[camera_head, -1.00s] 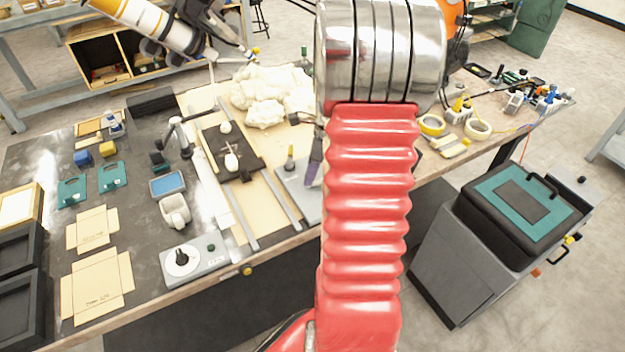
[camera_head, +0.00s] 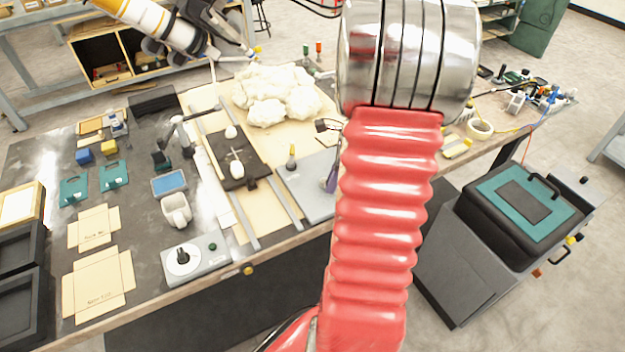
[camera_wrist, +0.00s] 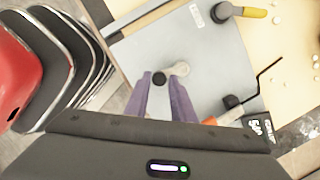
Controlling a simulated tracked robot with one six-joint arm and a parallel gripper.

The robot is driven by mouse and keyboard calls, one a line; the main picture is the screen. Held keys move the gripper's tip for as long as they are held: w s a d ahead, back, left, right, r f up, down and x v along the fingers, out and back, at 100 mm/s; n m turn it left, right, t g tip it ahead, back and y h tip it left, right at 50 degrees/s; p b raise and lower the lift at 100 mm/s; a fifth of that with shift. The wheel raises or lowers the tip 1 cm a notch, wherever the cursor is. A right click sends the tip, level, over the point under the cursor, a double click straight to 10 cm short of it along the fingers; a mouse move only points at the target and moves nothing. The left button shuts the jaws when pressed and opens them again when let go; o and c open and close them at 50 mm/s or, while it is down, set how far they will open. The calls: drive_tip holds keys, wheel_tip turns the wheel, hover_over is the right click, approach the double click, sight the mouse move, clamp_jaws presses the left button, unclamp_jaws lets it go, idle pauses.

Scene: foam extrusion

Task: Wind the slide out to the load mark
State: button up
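My gripper (camera_wrist: 161,84) has two purple fingers, spread apart. A small black knob (camera_wrist: 159,78) on a short metal crank arm (camera_wrist: 178,70) shows between the fingertips, with narrow gaps beside it; I cannot tell its depth. The crank sits over a grey plate (camera_wrist: 205,60), which also shows in the head view (camera_head: 303,190). There, a purple finger of my gripper (camera_head: 331,180) is partly hidden behind my red arm. A dark plate (camera_head: 227,150) with white knobs, possibly the slide, lies between pale rails left of the grey plate. I cannot make out a load mark.
A yellow-handled lever (camera_wrist: 254,12), a black knob (camera_wrist: 232,101) and a bent black rod (camera_wrist: 269,70) stand near the crank. White foam (camera_head: 275,92) lies behind the rails. A grey cart (camera_head: 480,245) is at right.

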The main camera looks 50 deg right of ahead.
drive_tip(key=shift+o, duration=0.7)
drive_tip(key=shift+a, duration=0.2)
drive_tip(key=shift+c, duration=0.5)
